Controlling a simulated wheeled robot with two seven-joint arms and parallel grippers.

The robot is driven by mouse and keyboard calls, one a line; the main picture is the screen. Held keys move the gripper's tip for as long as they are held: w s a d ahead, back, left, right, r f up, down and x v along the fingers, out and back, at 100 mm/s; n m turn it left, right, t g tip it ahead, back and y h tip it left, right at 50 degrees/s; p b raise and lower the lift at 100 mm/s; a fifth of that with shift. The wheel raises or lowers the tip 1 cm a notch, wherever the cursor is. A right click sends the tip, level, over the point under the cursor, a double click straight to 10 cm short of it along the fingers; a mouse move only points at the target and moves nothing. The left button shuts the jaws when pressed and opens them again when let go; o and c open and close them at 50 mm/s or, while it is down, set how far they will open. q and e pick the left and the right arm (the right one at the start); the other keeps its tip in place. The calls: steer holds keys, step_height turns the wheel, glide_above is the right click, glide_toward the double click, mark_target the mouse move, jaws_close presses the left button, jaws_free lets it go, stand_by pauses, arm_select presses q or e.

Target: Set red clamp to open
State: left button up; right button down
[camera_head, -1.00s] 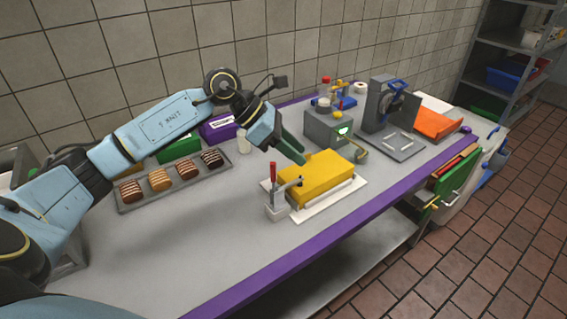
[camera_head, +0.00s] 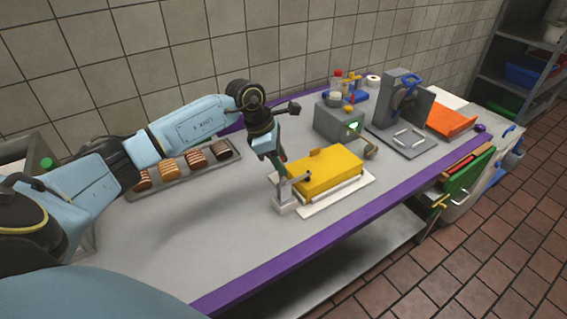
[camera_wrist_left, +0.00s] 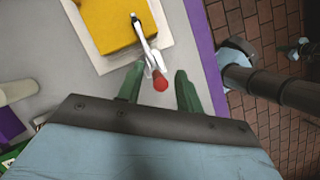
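The clamp (camera_head: 286,203) stands at the near left corner of the yellow block (camera_head: 331,177) on its white board (camera_head: 340,199). In the left wrist view, the clamp's metal arm (camera_wrist_left: 147,45) lies at the block's edge, and its red handle (camera_wrist_left: 160,82) points toward my gripper. My left gripper (camera_head: 279,168) is just above and behind the clamp. In the wrist view its green fingers (camera_wrist_left: 160,70) are apart, with the red handle's end between them. I cannot tell whether they touch it. In the head view the red handle is hidden by the gripper. My right gripper is not in view.
A tray (camera_head: 186,178) of pastries lies at the left by the wall. A grey box with a green display (camera_head: 337,122) and a slicer-like device (camera_head: 402,118) stand behind the block. An orange tray (camera_head: 452,122) is beyond. The front left of the table is clear.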

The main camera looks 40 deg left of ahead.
arm_select(q)
steer(key=shift+x, duration=1)
jaws_close()
